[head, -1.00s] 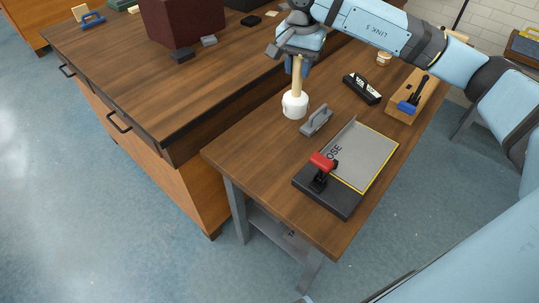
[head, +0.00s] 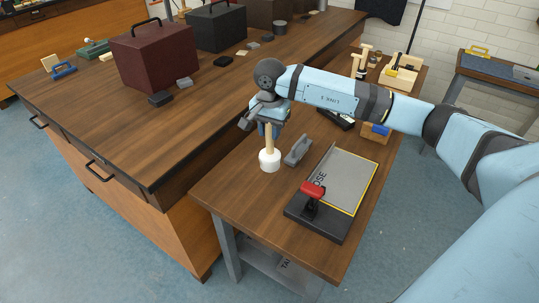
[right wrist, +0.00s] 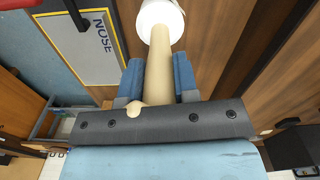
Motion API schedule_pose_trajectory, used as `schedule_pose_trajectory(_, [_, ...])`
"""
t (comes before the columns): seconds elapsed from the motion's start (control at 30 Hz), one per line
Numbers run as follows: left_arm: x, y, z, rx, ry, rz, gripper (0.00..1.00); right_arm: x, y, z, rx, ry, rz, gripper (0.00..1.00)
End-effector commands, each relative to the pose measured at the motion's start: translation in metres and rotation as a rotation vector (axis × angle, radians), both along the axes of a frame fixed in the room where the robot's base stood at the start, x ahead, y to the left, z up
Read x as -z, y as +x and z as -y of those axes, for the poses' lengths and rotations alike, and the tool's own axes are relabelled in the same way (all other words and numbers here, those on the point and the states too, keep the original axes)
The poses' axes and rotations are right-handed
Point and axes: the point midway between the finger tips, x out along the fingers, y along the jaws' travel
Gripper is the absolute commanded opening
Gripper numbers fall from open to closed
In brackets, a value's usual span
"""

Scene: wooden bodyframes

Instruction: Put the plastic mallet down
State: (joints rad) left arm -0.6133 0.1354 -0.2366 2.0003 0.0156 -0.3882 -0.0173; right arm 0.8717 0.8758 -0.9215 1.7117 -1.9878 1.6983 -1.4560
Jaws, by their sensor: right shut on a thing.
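The plastic mallet has a white head (head: 270,160) and a pale wooden handle. My right gripper (head: 268,130) is shut on the handle, with the mallet hanging head down over the smaller wooden table (head: 235,200). In the right wrist view the mallet (right wrist: 160,72) runs between the two blue fingers of the right gripper (right wrist: 158,78), its white head at the far end. I cannot tell whether the head touches the tabletop. My left gripper is not in view.
A grey-handled tool (head: 298,150) stands just right of the mallet. A grey plate with a red-handled clamp (head: 312,190) lies nearer the front. A longer bench (head: 120,130) with a maroon box (head: 155,58) is at left. The table's front-left corner is bare.

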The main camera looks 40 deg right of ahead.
Motion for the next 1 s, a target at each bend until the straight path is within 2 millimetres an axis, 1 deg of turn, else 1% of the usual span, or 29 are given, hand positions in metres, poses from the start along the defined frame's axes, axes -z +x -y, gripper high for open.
schedule_pose_trajectory(0.03, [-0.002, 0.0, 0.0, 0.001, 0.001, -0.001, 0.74, 0.013, -0.001, -0.001, 0.0, 0.002, -0.005, 0.0])
schedule_pose_trajectory(0.13, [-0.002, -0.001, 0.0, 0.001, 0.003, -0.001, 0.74, 0.032, -0.001, -0.001, 0.0, 0.002, -0.002, 0.0])
schedule_pose_trajectory(0.23, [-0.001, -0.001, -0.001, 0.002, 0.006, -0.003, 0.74, 0.044, 0.0, 0.0, 0.001, 0.001, -0.001, 0.0])
schedule_pose_trajectory(0.43, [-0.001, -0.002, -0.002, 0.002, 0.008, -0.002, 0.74, 0.058, 0.0, -0.001, -0.001, 0.001, -0.002, 0.0])
schedule_pose_trajectory(0.63, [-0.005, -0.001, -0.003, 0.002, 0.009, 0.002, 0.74, 0.087, 0.0, -0.001, 0.001, 0.002, -0.001, 0.0])
schedule_pose_trajectory(0.7, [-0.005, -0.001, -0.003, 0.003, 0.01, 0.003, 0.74, 0.092, 0.0, 0.0, 0.0, 0.0, 0.0, 0.0])
schedule_pose_trajectory(0.9, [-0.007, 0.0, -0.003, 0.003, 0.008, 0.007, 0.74, 0.091, 0.0, 0.0, 0.0, 0.001, 0.001, 0.0])
schedule_pose_trajectory(1.0, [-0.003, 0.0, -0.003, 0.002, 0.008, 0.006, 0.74, 0.095, 0.0, 0.0, 0.0, 0.001, 0.001, 0.0])
